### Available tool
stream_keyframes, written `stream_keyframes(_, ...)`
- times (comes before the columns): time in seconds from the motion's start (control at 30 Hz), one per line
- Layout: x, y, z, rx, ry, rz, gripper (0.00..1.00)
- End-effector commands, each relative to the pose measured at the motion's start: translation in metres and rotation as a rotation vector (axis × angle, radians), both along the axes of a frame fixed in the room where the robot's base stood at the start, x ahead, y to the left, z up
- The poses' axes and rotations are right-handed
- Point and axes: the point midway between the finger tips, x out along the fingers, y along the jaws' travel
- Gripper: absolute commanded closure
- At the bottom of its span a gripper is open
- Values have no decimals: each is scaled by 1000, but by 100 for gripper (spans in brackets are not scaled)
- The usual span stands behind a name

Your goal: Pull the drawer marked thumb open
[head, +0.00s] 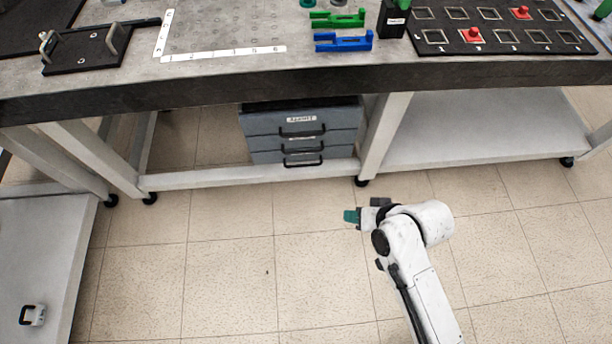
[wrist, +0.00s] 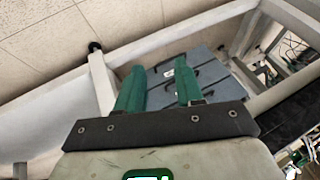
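A grey-blue drawer unit (head: 262,127) sits under the bench, with several stacked drawers and dark bar handles. The top drawer has a white label (head: 301,119), too small to read surely; the lower labels are mostly hidden by the handles. I cannot tell which drawer is marked thumb. All drawers look shut or nearly so. My gripper (head: 352,216) is in front of and below the unit to the right, over the floor, touching nothing. In the wrist view its green fingers (wrist: 158,66) stand apart and empty, with the drawer unit (wrist: 203,58) beyond them.
The bench top (head: 215,62) overhangs the unit. White bench legs (head: 384,135) and a low rail (head: 200,178) frame it. A blue holder (head: 343,42), a green holder (head: 337,19) and a black slotted board (head: 500,30) lie on top. The floor in front is clear.

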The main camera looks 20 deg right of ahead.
Motion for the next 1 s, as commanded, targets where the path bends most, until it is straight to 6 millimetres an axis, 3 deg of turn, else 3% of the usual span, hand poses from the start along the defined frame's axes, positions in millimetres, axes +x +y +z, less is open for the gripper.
stream_keyframes(0.03, 16, 7, -34, 54, -42, -38, 63)
stream_keyframes(0.3, 93, 33, -111, 391, -250, -293, 63)
stream_keyframes(0.5, 138, 36, -162, 657, -378, -512, 63)
stream_keyframes(0.7, 166, 25, -198, 870, -474, -706, 63)
stream_keyframes(1.0, 181, 17, -209, 975, -524, -807, 63)
